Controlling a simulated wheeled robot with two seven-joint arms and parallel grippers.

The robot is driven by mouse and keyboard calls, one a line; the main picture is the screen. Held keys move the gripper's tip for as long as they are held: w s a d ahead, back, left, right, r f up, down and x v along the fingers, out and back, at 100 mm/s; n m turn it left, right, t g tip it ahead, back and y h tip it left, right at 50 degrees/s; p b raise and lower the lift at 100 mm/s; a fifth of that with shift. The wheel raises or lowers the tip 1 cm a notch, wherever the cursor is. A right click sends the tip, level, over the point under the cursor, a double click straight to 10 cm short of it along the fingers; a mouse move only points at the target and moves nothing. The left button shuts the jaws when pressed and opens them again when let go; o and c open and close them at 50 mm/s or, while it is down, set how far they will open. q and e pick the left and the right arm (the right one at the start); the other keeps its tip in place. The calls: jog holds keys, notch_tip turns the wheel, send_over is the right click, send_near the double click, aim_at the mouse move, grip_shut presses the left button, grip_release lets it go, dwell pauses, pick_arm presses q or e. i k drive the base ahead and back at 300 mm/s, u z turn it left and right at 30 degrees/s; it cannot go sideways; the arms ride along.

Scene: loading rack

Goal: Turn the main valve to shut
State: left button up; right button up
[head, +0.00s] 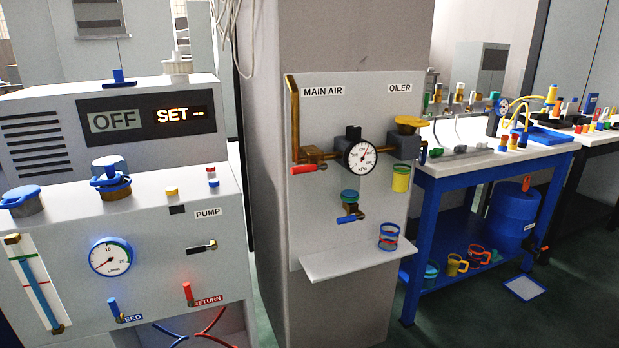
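The panel (330,230) labelled MAIN AIR (322,91) is on a grey column in the middle of the head view. A brass pipe (294,118) runs down its left side and then right. The valve there has a red lever (304,169), which lies nearly level, roughly along the horizontal pipe, with its free end to the left. A round kPa gauge (360,155) sits to the right of the valve, its needle pointing up and right. A smaller valve with a blue lever (350,218) is below. Neither of my grippers is in view.
A small shelf (345,262) juts out below the panel. A machine labelled PUMP (208,212), its display reading OFF, stands at the left. A blue workbench (490,168) with fittings stands at the right. The space before the red lever looks clear.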

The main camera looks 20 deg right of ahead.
aim_at(321, 165)
jog(key=u, duration=1.45)
jog(key=k, duration=0.1)
jog(key=z, duration=2)
jog(key=i, duration=0.95)
jog(key=u, duration=0.5)
